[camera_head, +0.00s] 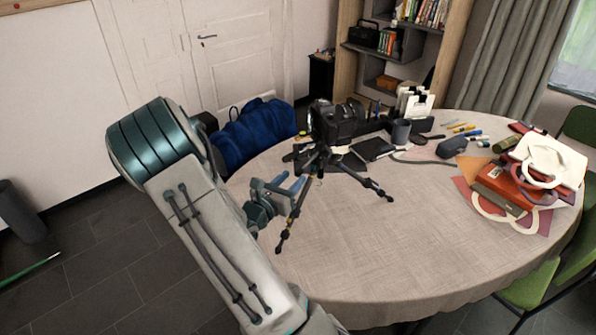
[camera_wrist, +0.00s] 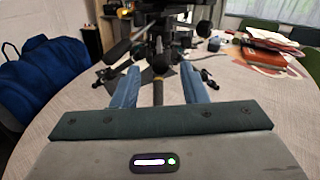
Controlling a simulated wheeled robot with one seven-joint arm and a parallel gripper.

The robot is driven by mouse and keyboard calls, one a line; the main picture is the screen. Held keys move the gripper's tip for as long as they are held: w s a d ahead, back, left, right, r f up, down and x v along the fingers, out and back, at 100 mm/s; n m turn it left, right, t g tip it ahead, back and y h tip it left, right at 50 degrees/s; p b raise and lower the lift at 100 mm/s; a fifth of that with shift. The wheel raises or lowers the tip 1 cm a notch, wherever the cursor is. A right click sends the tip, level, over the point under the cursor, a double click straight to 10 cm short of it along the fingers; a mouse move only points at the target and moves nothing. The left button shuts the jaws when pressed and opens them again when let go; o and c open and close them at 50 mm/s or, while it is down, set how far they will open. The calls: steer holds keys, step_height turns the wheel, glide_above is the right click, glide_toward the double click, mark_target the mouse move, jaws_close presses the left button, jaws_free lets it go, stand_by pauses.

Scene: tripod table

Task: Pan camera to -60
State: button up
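A black camera (camera_head: 337,122) sits on a small black tripod (camera_head: 322,158) that stands on the round table (camera_head: 350,250). The camera body is mostly cut off at the top of the wrist view.
A grey cup (camera_head: 401,132), a dark case (camera_head: 453,146), pens and a stack of bags and a red book (camera_head: 505,185) lie on the table's far and right parts. A blue bag (camera_head: 255,135) is behind the table. The front tabletop is clear.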

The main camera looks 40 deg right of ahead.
mark_target(296, 175)
steer(key=shift+x, duration=1.85)
jaws_close()
steer(key=shift+w, duration=0.1)
